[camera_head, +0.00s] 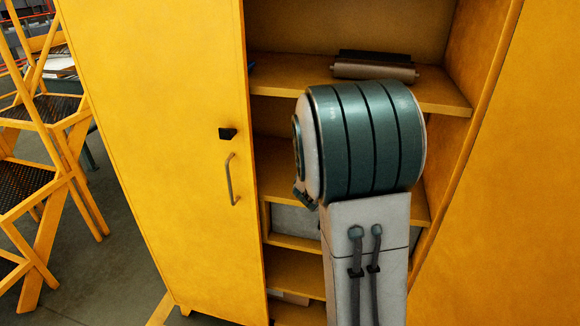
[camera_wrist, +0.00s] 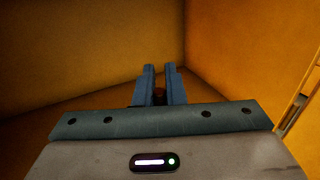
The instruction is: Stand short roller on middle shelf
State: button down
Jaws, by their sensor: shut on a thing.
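In the wrist view my gripper (camera_wrist: 160,69) points into a corner of the yellow cabinet. Its two blue fingers are close together, shut on a small dark, reddish thing (camera_wrist: 159,93), which I take to be the short roller. Most of it is hidden by the fingers and the gripper body, so I cannot tell its tilt or whether it touches a shelf. In the head view my arm covers the gripper and the held thing. The middle shelf (camera_head: 275,155) shows only in part left of my arm.
A grey-brown roller (camera_head: 374,72) lies on the upper shelf (camera_head: 440,95), with a darker bar (camera_head: 375,56) behind it. The yellow cabinet door (camera_head: 165,140) stands at left. A grey box (camera_head: 293,220) sits lower inside. Yellow steps (camera_head: 40,150) stand far left.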

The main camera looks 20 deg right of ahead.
jog(key=shift+w+a+f+p, duration=0.7)
jog(key=shift+w+a+f, duration=0.15)
jog(key=shift+w+f, duration=0.9)
jog(key=shift+w+a+f+p, duration=0.65)
jog(key=shift+w+a+f, duration=0.2)
jog(key=shift+w+f, duration=0.9)
jog(key=shift+w+a+f+p, duration=0.7)
jog(key=shift+w+a+f, duration=0.15)
jog(key=shift+w+f, duration=0.9)
jog(key=shift+s+f, duration=0.1)
jog(key=shift+f, duration=0.05)
jog(key=shift+f, duration=0.15)
jog(key=c, duration=1.5)
grip_release()
